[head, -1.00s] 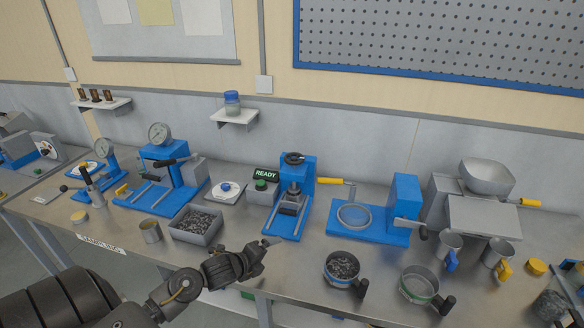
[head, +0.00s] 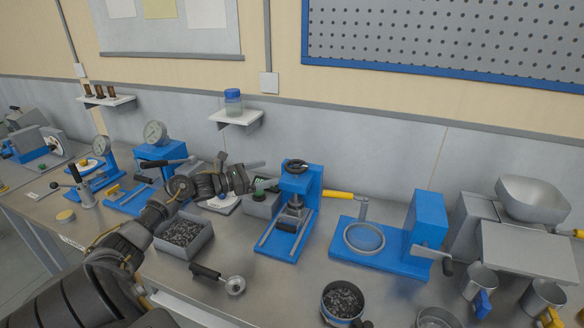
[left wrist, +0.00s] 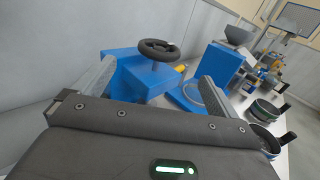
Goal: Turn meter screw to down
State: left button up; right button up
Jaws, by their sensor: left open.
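A black round handwheel (head: 295,166) sits on top of a blue stand (head: 311,183) in the middle of the bench; no label marks it as the meter screw. Below it are a metal cylinder and two rails. My left gripper (head: 246,178) is just left of the handwheel, at about its height and apart from it. The left wrist view shows the fingers spread with nothing between them, and the handwheel (left wrist: 159,48) beyond the gap (left wrist: 155,82). My right gripper is not in view.
A button box (head: 262,203) stands beside the blue stand, partly behind my gripper. A tray of dark granules (head: 185,236) and a black-handled scoop (head: 218,278) lie in front. The wall is close behind.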

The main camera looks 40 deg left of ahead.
aim_at(288, 166)
pick_arm(q)
jog(key=p+x, duration=0.3)
jog(key=x, duration=0.5)
jog(key=shift+w+d+r, duration=0.1)
jog(key=shift+w, duration=0.25)
jog(key=shift+w+d+p, duration=0.35)
jog(key=shift+w+p, duration=0.1)
jog(key=shift+w, duration=0.2)
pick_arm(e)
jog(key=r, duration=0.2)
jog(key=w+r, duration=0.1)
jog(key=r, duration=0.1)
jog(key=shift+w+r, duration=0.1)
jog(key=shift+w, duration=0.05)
pick_arm(q)
jog(key=c, duration=1)
